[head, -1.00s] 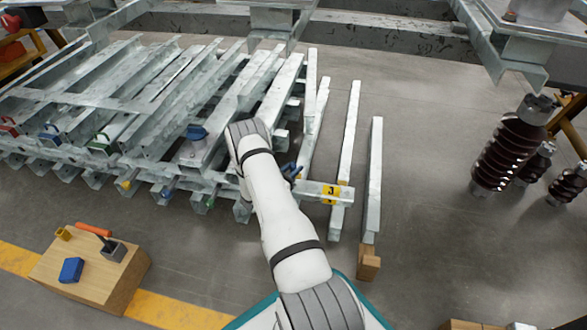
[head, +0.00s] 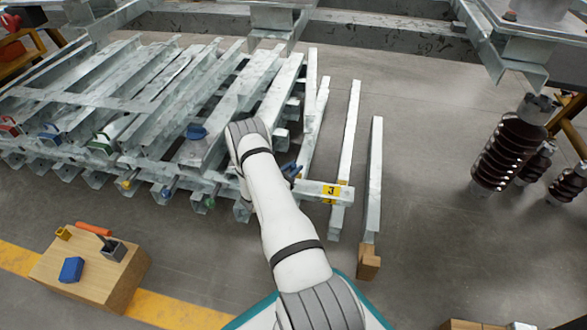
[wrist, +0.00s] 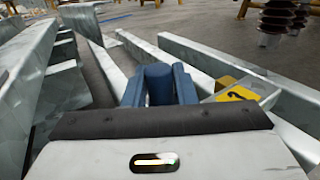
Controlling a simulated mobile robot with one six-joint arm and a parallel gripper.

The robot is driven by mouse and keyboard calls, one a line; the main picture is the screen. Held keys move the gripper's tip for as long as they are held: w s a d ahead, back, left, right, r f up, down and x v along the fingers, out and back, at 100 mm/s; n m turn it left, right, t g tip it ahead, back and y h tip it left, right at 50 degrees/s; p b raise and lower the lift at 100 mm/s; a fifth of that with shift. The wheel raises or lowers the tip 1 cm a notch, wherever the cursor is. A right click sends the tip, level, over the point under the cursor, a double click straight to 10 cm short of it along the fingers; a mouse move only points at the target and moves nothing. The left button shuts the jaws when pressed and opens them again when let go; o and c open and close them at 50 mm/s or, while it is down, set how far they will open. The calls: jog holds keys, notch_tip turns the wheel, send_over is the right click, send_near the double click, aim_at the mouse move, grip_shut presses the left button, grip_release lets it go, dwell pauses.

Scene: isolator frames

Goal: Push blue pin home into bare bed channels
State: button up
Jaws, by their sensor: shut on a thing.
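My gripper (wrist: 160,88) is shut on the blue pin (wrist: 158,78), whose blocky blue head shows just beyond the gripper body in the wrist view. Where the fingers end and the pin begins is hard to tell. In the head view, blue parts at my gripper (head: 291,171) show beside my arm, near the end of a steel channel with a yellow tag (head: 331,193). The pin's shank and tip are hidden, so I cannot tell how deep it sits. The bed of galvanised channels (head: 85,100) lies to the left.
Red (head: 8,126), blue (head: 49,134) and green (head: 101,143) handles stand at channel ends on the left. A wooden block (head: 125,280) with small items stands at lower left. Loose steel bars (head: 374,170) lie right of my arm. Brown insulators (head: 508,150) stand far right, with open floor between.

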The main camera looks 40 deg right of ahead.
jog(key=shift+f, duration=0.35)
dwell(3.6)
jog(key=shift+s, duration=0.1)
dwell(0.6)
jog(key=shift+f, duration=0.1)
dwell(1.0)
jog(key=shift+r, duration=0.2)
dwell(0.3)
